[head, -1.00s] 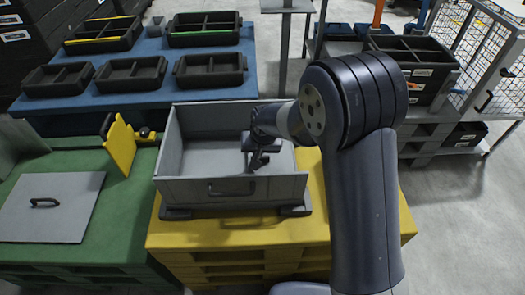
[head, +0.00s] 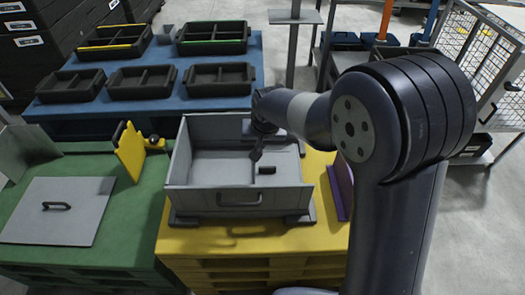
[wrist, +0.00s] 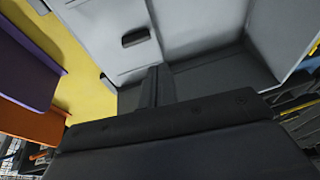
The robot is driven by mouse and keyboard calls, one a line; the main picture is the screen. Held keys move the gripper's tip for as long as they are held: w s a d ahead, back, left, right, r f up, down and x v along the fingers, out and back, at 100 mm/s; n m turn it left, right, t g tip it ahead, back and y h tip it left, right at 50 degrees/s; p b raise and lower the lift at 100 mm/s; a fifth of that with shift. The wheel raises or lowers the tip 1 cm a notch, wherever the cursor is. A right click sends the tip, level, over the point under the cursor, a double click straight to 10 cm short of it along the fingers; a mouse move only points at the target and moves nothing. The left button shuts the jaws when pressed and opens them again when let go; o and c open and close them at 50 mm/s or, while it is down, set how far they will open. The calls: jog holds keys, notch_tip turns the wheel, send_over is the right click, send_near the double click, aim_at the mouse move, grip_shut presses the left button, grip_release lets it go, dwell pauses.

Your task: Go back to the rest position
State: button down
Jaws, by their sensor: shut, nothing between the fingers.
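My gripper (head: 256,155) is shut and empty. In the head view it hangs over the grey open-topped box (head: 178,165), near its back right part, with my arm reaching in from the right. I cannot tell its exact height above the box floor. In the wrist view my gripper (wrist: 155,85) shows dark and narrow, pointing towards the grey box (wrist: 200,25). A small black handle (head: 267,170) shows inside the box, and a black handle (wrist: 135,37) shows in the wrist view. The box's front wall has a handle (head: 239,198).
The box stands on a yellow pallet table (head: 180,245). A purple panel (head: 341,192) stands at its right. A green table (head: 110,230) at left holds a grey lid (head: 85,195) and a yellow bracket (head: 130,152). A blue table (head: 150,98) behind holds several black trays.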

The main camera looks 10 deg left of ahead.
aim_at(264, 167)
jog(key=shift+s+a+r, duration=0.1)
jog(key=shift+s+r, duration=0.1)
jog(key=shift+r, duration=0.4)
jog(key=shift+s+a+r, duration=0.1)
jog(key=shift+s+r, duration=0.1)
jog(key=shift+r, duration=0.35)
jog(key=w+f+b, duration=0.1)
jog(key=f, duration=0.3)
jog(key=w+d+f+b, duration=0.1)
jog(key=f, duration=0.3)
jog(key=w+f+b, duration=0.1)
jog(key=f, duration=0.3)
jog(key=shift+w+d+f, duration=0.25)
jog(key=shift+d+f, duration=0.15)
jog(key=shift+d+r, duration=0.2)
jog(key=shift+r, duration=0.05)
